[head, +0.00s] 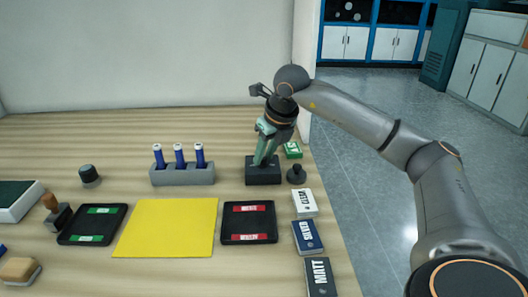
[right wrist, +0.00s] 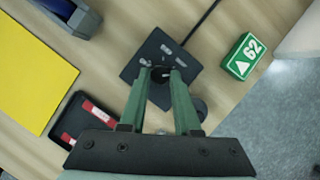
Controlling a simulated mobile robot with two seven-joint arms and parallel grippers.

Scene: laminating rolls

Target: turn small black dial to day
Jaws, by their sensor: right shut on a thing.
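The small black dial (right wrist: 161,74) sits on a dark square base plate (right wrist: 133,72) with several light markings, and a dark rod or cable runs from its corner. The base (head: 263,177) also shows in the head view, near the table's right edge. My right gripper (head: 262,162) points down over it, and in the right wrist view its green fingers (right wrist: 162,78) are shut on the dial. The fingers hide part of the dial, and I cannot read the markings. My left gripper is in neither view.
A grey rack (head: 183,176) with blue tubes is to the left. A yellow sheet (head: 168,228), a red-labelled tray (head: 248,223) and boxes marked CLEAR, SILVER and MATT (head: 320,277) lie nearer.

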